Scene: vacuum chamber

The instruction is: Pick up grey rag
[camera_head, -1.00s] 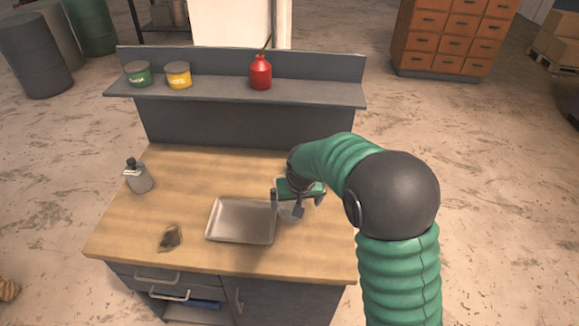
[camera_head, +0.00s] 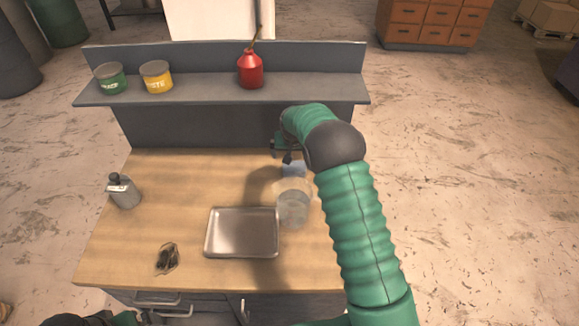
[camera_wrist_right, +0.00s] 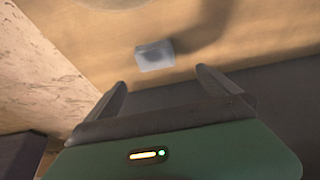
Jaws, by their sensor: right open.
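A small, pale grey, block-like piece (camera_head: 294,169) lies on the wooden worktop towards the back right; it may be a folded grey rag. It also shows in the right wrist view (camera_wrist_right: 155,56), beyond the fingertips. A crumpled dark grey-brown thing (camera_head: 167,259), also rag-like, lies at the front left; I cannot tell which is the grey rag. My right gripper (camera_head: 283,157) is just behind and left of the pale piece, open and empty. Its two fingers stand apart in the wrist view (camera_wrist_right: 160,85). My left gripper is not visible.
A clear glass vessel (camera_head: 293,207) stands just in front of the pale piece. A metal tray (camera_head: 242,253) is at front centre, a grey bottle (camera_head: 124,191) at left. The rear shelf (camera_head: 200,91) holds a green can (camera_head: 110,79), yellow can (camera_head: 156,76) and red oil can (camera_head: 250,70).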

